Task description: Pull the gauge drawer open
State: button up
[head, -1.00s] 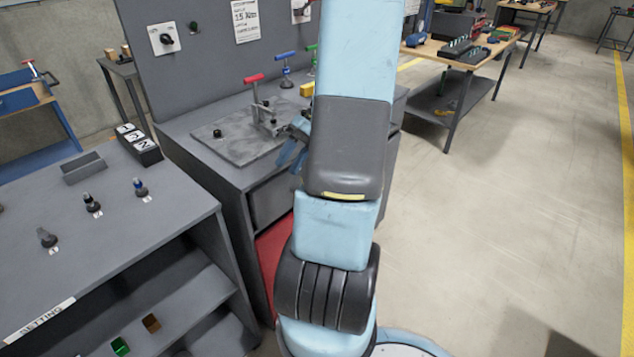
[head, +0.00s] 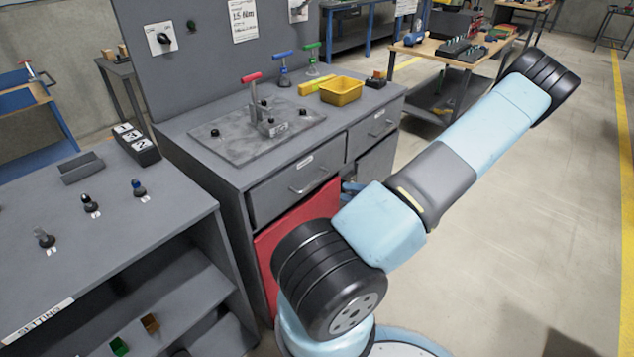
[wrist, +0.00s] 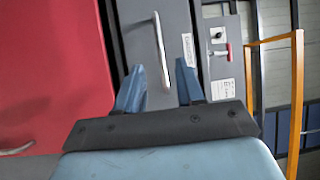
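The wide left drawer (head: 270,199) of the grey cabinet is closed, with a bar handle (head: 310,178) and a small label too small to read; I cannot confirm it is the gauge drawer. In the wrist view its front (wrist: 140,40) and handle (wrist: 160,45) appear turned sideways. My gripper (wrist: 160,86) is open and empty. The lower end of the handle shows between its two blue fingers, but I cannot tell how far away it is. In the head view the gripper (head: 350,187) is partly hidden behind my arm, near the drawer's right end.
A red panel (head: 265,250) lies below the drawer; it fills the wrist view's left side (wrist: 50,60). A smaller drawer with a handle (head: 381,129) is at the right. A clamp plate (head: 225,145) and yellow bin (head: 341,92) stand on top. Open floor lies to the right.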

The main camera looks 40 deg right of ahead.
aim_at(316, 180)
jog(key=w+a, duration=0.1)
jog(key=w, duration=0.2)
jog(key=w+a+m+t+h, duration=0.1)
jog(key=w+a, duration=0.1)
jog(key=w, duration=0.2)
jog(key=w+a+t, duration=0.1)
jog(key=w, duration=0.2)
jog(key=shift+w+a+r+h, duration=0.3)
jog(key=shift+r+h, duration=0.05)
jog(key=shift+h, duration=0.05)
jog(key=shift+c, duration=0.2)
grip_shut()
dwell(0.4)
